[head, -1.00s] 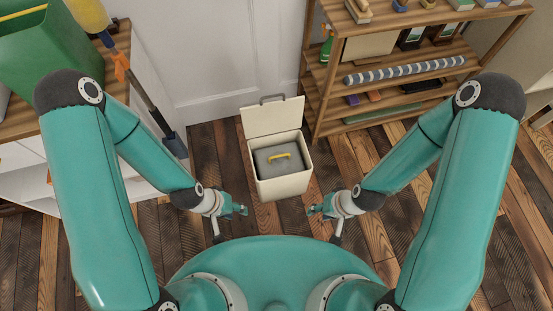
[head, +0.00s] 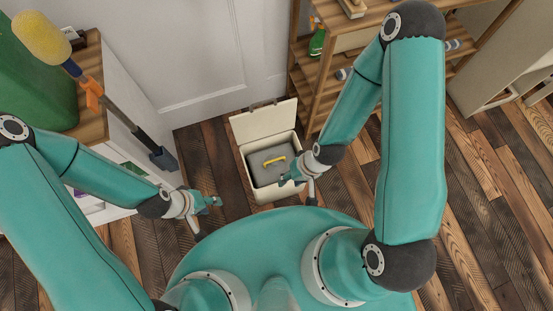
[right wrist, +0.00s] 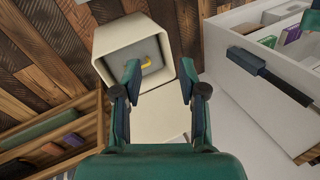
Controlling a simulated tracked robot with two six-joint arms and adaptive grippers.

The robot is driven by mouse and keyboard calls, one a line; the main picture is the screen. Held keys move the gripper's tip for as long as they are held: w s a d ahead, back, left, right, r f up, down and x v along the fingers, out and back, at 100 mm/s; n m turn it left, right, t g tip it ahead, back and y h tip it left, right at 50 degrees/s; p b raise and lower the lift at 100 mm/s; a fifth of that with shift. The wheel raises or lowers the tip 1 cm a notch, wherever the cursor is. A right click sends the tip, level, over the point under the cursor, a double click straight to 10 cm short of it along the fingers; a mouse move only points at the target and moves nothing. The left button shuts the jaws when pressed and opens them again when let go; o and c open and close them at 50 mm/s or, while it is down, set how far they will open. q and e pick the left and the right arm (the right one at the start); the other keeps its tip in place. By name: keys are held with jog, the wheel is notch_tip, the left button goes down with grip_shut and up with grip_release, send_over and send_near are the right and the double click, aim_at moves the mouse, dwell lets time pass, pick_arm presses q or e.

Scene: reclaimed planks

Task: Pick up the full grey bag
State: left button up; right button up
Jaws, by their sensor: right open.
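The grey bag (head: 262,176) with a yellow handle (head: 274,161) sits inside an open cream bin (head: 264,195). In the right wrist view the bag (right wrist: 155,50) shows within the bin's mouth, its yellow handle (right wrist: 147,63) near the middle. My right gripper (head: 289,180) is at the bin's near right rim, apart from the handle. In its wrist view the right gripper (right wrist: 159,74) has its fingers spread, with nothing between them. My left gripper (head: 214,201) is out to the left of the bin, empty; its fingers are too small to judge. The bag's lower part is hidden in the bin.
The bin's lid (head: 263,120) stands open at the back, near a white door (head: 205,55). A wooden shelf (head: 309,82) rises behind right. A white cabinet (right wrist: 228,62) and a yellow-headed tool (head: 42,38) stand to the left. Bare floor (head: 212,150) lies left of the bin.

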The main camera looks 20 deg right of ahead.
jog(key=w+f+m+b, duration=0.2)
jog(key=w+f+b, duration=0.1)
jog(key=f+b, duration=0.2)
jog(key=m+b, duration=1.3)
jog(key=b, duration=0.9)
send_near(274, 160)
jog(key=shift+g, duration=0.4)
jog(key=b+x, duration=0.1)
jog(key=x, duration=0.1)
jog(key=w+b+x, duration=0.1)
jog(key=b+x, duration=0.1)
jog(key=x, duration=0.1)
jog(key=shift+d+f, duration=0.1)
jog(key=shift+f, duration=0.3)
jog(key=shift+m, duration=0.3)
jog(key=b+x, duration=0.2)
jog(key=x, duration=0.3)
jog(key=shift+f, duration=0.1)
grip_shut()
jog(key=shift+y, duration=0.3)
